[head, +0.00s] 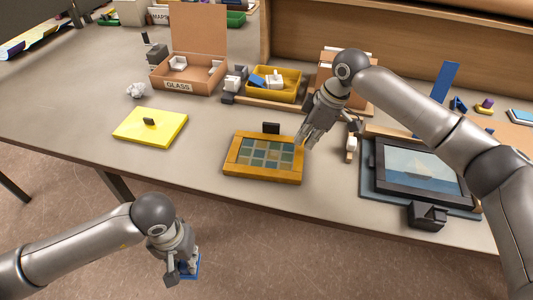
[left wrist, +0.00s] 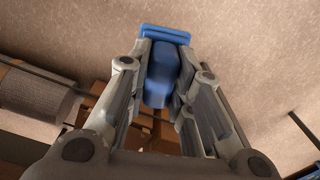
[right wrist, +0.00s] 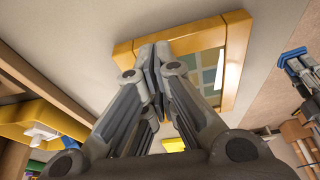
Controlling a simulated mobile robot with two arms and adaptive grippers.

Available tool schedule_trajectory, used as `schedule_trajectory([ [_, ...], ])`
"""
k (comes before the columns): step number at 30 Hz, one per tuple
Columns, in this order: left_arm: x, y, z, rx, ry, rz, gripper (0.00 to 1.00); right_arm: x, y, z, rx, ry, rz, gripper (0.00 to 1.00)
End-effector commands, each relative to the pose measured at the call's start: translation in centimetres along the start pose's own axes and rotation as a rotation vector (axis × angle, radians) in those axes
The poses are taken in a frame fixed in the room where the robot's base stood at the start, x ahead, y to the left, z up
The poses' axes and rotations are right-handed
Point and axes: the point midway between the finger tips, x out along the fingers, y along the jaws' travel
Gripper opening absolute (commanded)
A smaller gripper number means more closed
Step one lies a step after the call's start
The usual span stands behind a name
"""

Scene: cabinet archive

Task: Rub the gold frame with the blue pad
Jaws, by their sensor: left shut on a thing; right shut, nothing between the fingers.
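The gold frame (head: 232,168) lies flat near the table's front edge, around a picture of blue, green and tan squares. It also shows in the right wrist view (right wrist: 240,50). My right gripper (head: 304,140) is shut and empty at the frame's right rim; whether it touches the rim I cannot tell. My left gripper (head: 187,268) is shut on the blue pad (left wrist: 166,36), gripping its blue handle. The pad also shows in the head view (head: 190,270), off the table's front edge, lower left of the frame and apart from it.
A yellow pad (head: 165,124) with a dark handle lies left of the frame. A dark-framed boat picture (head: 468,190) lies on the right. Behind are a GLASS box (head: 205,87) and a yellow bin (head: 290,88). A dark block (head: 271,128) stands at the frame's back edge.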

Motion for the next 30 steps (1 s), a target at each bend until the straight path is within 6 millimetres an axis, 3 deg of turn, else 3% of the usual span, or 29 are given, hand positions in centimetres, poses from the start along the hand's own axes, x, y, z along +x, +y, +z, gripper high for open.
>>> schedule_trajectory([
  [30, -0.1, 0.0, 0.0, 0.0, 0.0, 0.0, 0.02, 2.0, 0.0, 0.6, 0.0, 0.0, -0.001, 0.0],
])
